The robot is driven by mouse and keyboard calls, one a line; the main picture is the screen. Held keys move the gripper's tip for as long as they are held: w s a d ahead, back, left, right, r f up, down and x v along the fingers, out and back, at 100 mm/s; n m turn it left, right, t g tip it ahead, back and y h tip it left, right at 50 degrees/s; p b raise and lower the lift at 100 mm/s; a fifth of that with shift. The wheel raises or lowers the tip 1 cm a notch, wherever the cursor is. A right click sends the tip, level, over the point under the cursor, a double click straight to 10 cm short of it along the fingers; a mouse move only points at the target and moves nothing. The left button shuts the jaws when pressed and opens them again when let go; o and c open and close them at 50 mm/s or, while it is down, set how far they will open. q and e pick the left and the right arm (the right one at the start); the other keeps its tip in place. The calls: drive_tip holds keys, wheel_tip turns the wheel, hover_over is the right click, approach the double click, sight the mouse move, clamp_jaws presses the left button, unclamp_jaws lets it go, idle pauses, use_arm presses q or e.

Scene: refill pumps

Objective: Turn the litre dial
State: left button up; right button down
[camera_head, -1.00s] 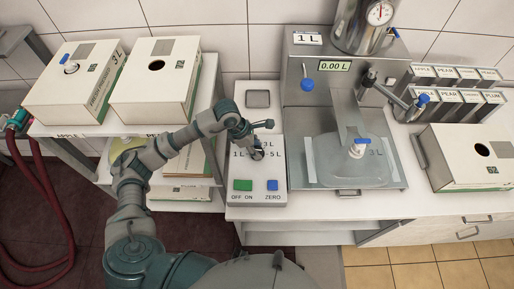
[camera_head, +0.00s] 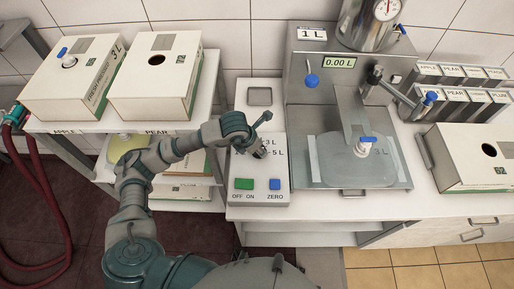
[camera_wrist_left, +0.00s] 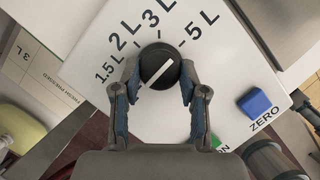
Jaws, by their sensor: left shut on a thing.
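The litre dial (camera_wrist_left: 158,66) is a round black knob with a white bar, on a white control panel (camera_head: 243,168). Labels 1.5 L, 2 L, 3 L and 5 L run around it in the left wrist view. The white bar slants from lower left to upper right; which end is the pointer I cannot tell. My left gripper (camera_wrist_left: 156,88) has a finger on each side of the knob and is shut on it. In the head view the left gripper (camera_head: 262,150) covers most of the dial. The right gripper is not in view.
A green OFF/ON button (camera_head: 243,184) and a blue ZERO button (camera_head: 274,184) sit at the panel's front. A display (camera_head: 340,62) reads 0.00 L, near a 1 L sign (camera_head: 312,34). A bag (camera_head: 352,160) lies in the metal tray to the right.

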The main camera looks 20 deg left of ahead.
use_arm(q)
drive_tip(key=shift+w+n, duration=0.15)
drive_tip(key=shift+n, duration=0.25)
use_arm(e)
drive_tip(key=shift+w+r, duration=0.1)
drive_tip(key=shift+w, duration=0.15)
use_arm(q)
drive_tip(key=shift+r, duration=0.1)
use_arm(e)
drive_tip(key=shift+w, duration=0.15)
use_arm(q)
drive_tip(key=o, duration=1.1)
drive_tip(key=shift+o, duration=0.2)
drive_tip(key=shift+r, duration=0.1)
drive_tip(key=v, duration=1.1)
drive_tip(key=shift+s+r, duration=0.2)
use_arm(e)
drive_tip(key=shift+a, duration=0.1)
